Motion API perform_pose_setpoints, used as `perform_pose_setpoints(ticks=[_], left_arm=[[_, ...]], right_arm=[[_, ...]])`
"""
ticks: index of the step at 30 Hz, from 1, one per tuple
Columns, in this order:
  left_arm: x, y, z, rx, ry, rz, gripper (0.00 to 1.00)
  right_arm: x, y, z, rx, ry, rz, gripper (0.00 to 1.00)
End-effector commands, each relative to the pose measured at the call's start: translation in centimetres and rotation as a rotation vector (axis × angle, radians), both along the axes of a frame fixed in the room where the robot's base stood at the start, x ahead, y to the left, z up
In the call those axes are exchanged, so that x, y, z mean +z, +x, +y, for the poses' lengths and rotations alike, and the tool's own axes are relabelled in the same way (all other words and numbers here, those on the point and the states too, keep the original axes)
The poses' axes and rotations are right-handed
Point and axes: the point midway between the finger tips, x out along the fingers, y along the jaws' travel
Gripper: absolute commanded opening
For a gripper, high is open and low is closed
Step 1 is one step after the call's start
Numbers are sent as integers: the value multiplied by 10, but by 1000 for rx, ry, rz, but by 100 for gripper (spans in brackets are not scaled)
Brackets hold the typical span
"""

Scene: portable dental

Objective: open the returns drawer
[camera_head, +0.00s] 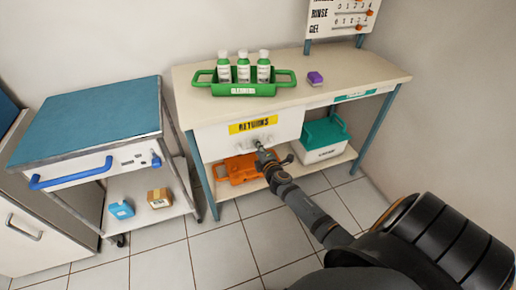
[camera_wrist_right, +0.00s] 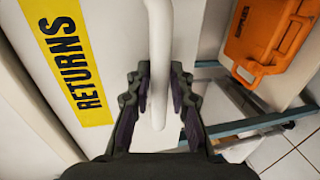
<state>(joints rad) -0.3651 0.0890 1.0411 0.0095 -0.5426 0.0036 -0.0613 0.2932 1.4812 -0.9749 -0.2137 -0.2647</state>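The returns drawer (camera_head: 212,137) is a white front with a yellow RETURNS label, under the left part of the wooden bench top. I cannot tell any opening gap along it. Its white bar handle (camera_wrist_right: 159,40) runs between my right gripper's fingers in the right wrist view, with the yellow label (camera_wrist_right: 70,60) beside it. My right gripper (camera_wrist_right: 160,85) has one finger on each side of the bar, and its tips look pressed to it. In the head view my right gripper (camera_head: 263,150) is at the drawer front, and its arm hides part below. My left gripper is not in view.
Bottles stand in a green caddy (camera_head: 286,89) on the bench, with a purple block (camera_head: 315,78) nearby. An orange case (camera_head: 228,172) and a teal-lidded box (camera_head: 326,130) sit on the shelf below. A blue-topped cart (camera_head: 90,115) stands left. Tiled floor in front is clear.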

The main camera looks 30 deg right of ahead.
Motion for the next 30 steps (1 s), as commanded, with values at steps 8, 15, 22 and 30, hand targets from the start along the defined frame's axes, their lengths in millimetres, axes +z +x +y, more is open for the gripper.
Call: perform_pose_setpoints(ticks=[8, 15, 22, 30], left_arm=[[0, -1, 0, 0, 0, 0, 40], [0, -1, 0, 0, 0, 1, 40], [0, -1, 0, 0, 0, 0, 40], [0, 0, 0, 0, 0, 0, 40]], right_arm=[[0, 0, 0, 0, 0, 0, 0], [0, 0, 0, 0, 0, 1, 0], [0, 0, 0, 0, 0, 1, 0], [-1, 0, 0, -1, 0, 1, 0]])
